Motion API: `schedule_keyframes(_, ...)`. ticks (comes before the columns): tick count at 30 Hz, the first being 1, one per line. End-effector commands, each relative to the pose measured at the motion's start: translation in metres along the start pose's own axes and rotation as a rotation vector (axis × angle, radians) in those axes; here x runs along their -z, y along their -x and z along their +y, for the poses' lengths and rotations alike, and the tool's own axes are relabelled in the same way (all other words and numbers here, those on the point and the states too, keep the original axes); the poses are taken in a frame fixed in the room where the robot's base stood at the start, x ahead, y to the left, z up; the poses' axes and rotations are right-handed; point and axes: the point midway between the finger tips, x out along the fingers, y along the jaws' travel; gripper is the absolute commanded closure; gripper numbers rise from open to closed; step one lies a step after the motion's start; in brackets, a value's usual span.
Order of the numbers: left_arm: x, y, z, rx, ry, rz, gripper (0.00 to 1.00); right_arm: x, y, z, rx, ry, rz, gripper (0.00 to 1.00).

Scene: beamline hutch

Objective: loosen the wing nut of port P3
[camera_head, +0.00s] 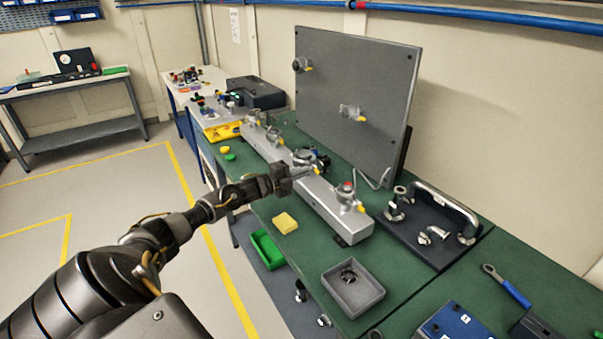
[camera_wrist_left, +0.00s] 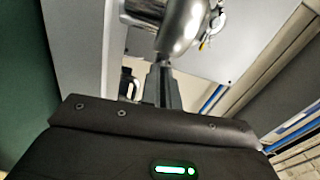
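A long grey manifold bar (camera_head: 325,202) lies on the green bench and carries several clamped ports. No port label is readable, so I cannot tell which one is P3. My left gripper (camera_head: 312,170) reaches in from the left to a middle port clamp (camera_head: 304,157) and hides part of it. In the left wrist view, its dark fingers (camera_wrist_left: 161,86) are close together below a rounded metal fitting (camera_wrist_left: 180,28). The wing nut cannot be made out between them, and neither contact nor grip is clear. Another port (camera_head: 346,196) with a red top and yellow tag stands nearer. My right gripper is not in view.
A tall grey panel (camera_head: 355,80) stands behind the bar. A dark plate with a metal handle (camera_head: 445,205) is to the right. A grey tray (camera_head: 353,300), yellow block (camera_head: 285,222), green bin (camera_head: 267,249) and blue-handled wrench (camera_head: 507,286) lie around the front.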

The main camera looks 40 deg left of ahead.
Motion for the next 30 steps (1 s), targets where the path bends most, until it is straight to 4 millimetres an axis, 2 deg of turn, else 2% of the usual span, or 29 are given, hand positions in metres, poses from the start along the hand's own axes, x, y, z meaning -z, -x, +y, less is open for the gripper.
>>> schedule_keyframes(8, 0.0, 0.0003, 0.0007, -0.001, 0.026, 0.0, 1.0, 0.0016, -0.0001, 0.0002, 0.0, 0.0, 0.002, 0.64)
schedule_keyframes(14, 0.0, 0.0004, 0.0006, -0.001, 0.12, -0.001, 1.0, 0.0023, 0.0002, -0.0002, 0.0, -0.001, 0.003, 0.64)
schedule_keyframes(30, 0.0005, -0.0002, -0.0003, -0.001, 0.609, 0.0, 1.0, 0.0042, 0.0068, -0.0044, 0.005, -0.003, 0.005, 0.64)
